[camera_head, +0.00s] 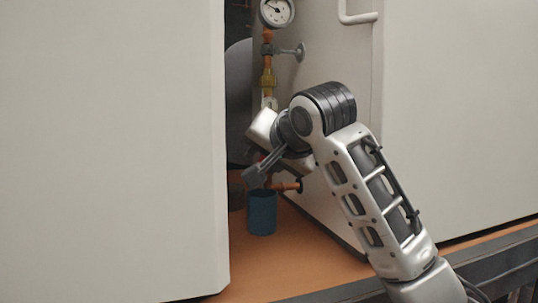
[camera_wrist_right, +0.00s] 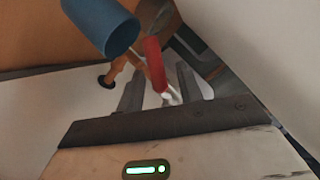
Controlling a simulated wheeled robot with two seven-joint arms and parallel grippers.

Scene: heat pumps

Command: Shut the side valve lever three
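A red lever handle (camera_wrist_right: 154,64) with a silver stem shows in the right wrist view, at an angle near the copper pipe. My right gripper (camera_wrist_right: 158,85) is open. Its two dark fingers stand apart, and the lever appears between them; I cannot tell whether either finger touches it. In the head view my right gripper (camera_head: 256,178) reaches into the gap between the white panels, low on the pipe. The gripper hides most of the lever there. My left gripper is not in view.
A blue cylinder (camera_head: 262,213) sits just below the gripper; it also shows in the wrist view (camera_wrist_right: 104,26). A pressure gauge (camera_head: 276,11) and a brass fitting (camera_head: 268,80) are above. White panels (camera_head: 110,150) (camera_head: 460,110) flank the gap, over an orange floor (camera_head: 290,255).

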